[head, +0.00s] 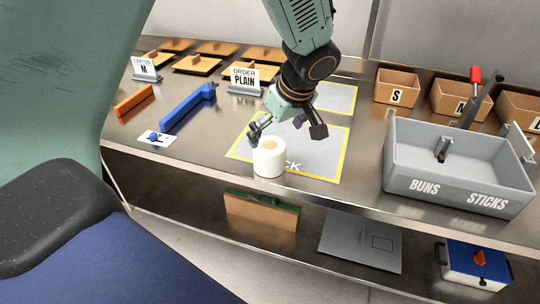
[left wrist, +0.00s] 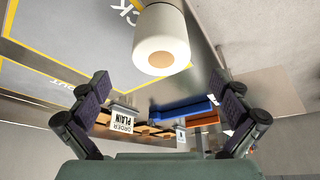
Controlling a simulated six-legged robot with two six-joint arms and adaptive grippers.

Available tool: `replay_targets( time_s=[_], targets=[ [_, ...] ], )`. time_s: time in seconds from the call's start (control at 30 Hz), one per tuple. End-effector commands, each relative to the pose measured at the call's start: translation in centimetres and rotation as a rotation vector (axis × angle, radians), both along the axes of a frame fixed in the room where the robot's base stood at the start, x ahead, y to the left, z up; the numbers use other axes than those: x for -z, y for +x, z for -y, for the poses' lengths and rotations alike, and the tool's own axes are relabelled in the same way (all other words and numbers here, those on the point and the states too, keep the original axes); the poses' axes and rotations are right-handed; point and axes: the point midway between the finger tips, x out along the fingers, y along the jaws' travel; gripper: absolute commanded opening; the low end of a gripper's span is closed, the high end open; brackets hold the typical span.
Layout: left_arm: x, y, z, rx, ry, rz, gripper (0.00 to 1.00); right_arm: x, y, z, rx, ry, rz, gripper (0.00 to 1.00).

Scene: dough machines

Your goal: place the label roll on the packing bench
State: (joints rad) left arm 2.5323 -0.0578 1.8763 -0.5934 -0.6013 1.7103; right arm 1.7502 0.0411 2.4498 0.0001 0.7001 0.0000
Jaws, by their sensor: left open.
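The white label roll (head: 268,157) stands upright on the steel packing bench (head: 196,133), at the front edge of a yellow-bordered grey mat (head: 321,145). Its tan core faces up. My left gripper (head: 289,133) is open and empty, just above and behind the roll, with its fingers apart from each other. In the left wrist view the roll (left wrist: 161,42) shows beyond the open fingers of the left gripper (left wrist: 160,105), not between them. My right gripper is not in view.
A grey bin marked BUNS and STICKS (head: 455,180) stands at the right. Small cardboard boxes (head: 398,88) are behind it. A blue tool (head: 188,107) and an orange bar (head: 134,101) lie at the left. An ORDER PLAIN sign (head: 245,79) stands behind. A lower shelf (head: 210,215) holds several things.

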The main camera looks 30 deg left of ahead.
Motion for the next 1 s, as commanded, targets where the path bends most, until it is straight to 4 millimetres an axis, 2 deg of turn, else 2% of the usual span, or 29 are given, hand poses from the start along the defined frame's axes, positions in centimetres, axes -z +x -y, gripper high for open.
replay_targets(
  time_s=[0.5,0.83,1.0],
  targets=[
    [6.4,0.5,-1.9,0.006,-0.002,-0.001,1.0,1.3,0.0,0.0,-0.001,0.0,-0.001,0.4],
    [6.7,0.6,-2.1,0.008,-0.001,0.001,0.99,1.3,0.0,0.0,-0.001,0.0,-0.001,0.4],
    [6.7,0.6,-2.1,0.008,-0.001,0.001,0.85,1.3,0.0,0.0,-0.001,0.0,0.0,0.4]
  ],
)
